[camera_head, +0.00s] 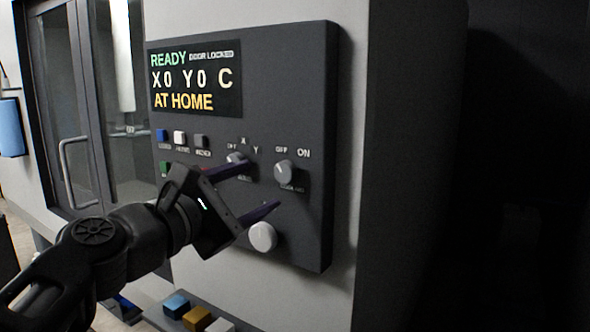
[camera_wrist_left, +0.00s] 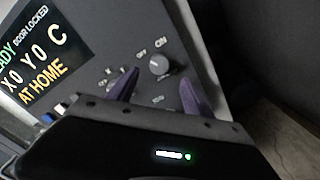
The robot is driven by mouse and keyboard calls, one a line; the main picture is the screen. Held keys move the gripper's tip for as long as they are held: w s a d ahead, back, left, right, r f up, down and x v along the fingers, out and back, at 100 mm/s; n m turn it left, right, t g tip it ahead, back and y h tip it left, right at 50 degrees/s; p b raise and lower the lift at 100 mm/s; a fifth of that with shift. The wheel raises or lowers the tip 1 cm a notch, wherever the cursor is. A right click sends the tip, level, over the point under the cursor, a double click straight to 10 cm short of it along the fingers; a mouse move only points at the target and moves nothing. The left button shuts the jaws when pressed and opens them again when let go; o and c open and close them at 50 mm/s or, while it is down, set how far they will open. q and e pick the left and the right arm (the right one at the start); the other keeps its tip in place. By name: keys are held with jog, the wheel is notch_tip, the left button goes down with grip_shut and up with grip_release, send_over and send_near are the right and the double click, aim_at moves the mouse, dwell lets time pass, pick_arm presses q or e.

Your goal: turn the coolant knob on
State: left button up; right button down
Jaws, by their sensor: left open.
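The coolant knob (camera_head: 285,172) is a round grey knob at the right of the dark control panel, with OFF printed at its upper left and ON at its upper right. Which mark it points to is hard to tell. My left gripper (camera_head: 262,187) is open in front of the panel, just left of and below the knob, its two purple fingers apart. In the left wrist view the knob (camera_wrist_left: 160,64) shows beyond and between the fingertips (camera_wrist_left: 159,80), with nothing held. My right gripper is not in view.
Another selector knob (camera_head: 236,158) is partly behind the upper finger. A larger pale knob (camera_head: 263,237) sits below the lower finger. The display (camera_head: 196,78) reads READY, DOOR LOCKED, AT HOME. Small coloured buttons (camera_head: 180,137) lie to the left. A door handle (camera_head: 78,172) stands farther left.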

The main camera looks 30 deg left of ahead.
aim_at(283, 174)
pick_arm(q)
jog(key=shift+w+a+r+p, duration=0.1)
jog(key=shift+w+p, duration=0.35)
jog(key=shift+w, duration=3.35)
grip_shut()
